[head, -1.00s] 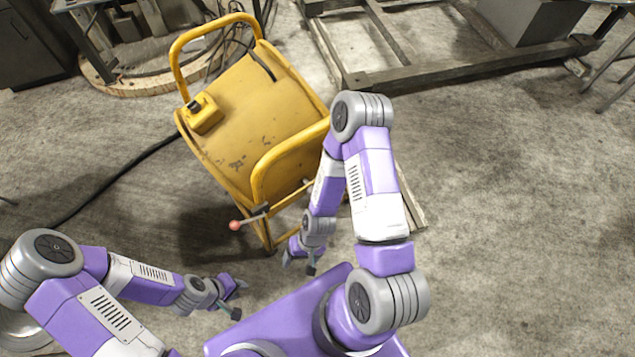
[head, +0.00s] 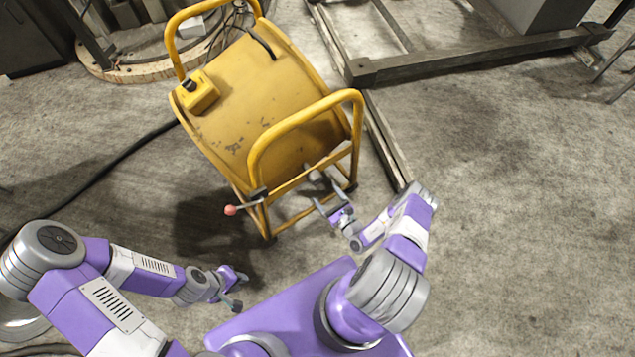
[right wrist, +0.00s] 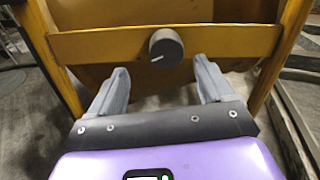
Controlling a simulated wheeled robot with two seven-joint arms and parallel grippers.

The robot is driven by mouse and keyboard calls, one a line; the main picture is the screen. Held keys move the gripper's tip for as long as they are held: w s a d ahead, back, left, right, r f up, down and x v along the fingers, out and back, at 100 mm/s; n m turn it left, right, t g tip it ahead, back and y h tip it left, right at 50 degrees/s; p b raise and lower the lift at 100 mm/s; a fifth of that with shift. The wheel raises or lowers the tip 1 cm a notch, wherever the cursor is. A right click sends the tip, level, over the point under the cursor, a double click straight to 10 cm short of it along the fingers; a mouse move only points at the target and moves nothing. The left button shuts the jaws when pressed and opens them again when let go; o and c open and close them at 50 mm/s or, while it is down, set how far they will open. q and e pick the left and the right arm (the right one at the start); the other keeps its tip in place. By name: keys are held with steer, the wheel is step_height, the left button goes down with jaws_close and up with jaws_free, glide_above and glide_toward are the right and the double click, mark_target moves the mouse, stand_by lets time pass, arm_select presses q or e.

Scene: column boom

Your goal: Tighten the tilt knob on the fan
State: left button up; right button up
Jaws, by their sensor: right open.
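The fan (head: 262,95) is a yellow drum in a tubular yellow frame, in the upper middle of the head view. Its tilt knob (right wrist: 166,47) is a dark grey round knob with a white mark, on a yellow crossbar; in the head view it (head: 313,172) shows small and partly unclear. My right gripper (head: 328,195) is open and empty just in front of the knob. In the right wrist view its fingers (right wrist: 161,70) point at the crossbar, with the knob ahead between them, not gripped. My left gripper (head: 240,291) is open and empty, low on the left, away from the fan.
A lever with a pink ball end (head: 231,210) sticks out from the fan frame's left side. A yellow box (head: 199,93) sits on the drum. A black cable (head: 125,157) runs left across the floor. A metal frame (head: 470,62) lies behind. The floor at right is clear.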

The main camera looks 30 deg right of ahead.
mark_target(318, 181)
steer(key=w+b, duration=0.2)
steer(key=w, duration=0.5)
steer(key=shift+w+d, duration=0.15)
steer(key=shift+w, duration=0.1)
steer(key=shift+c, duration=0.3)
steer(key=c, duration=1)
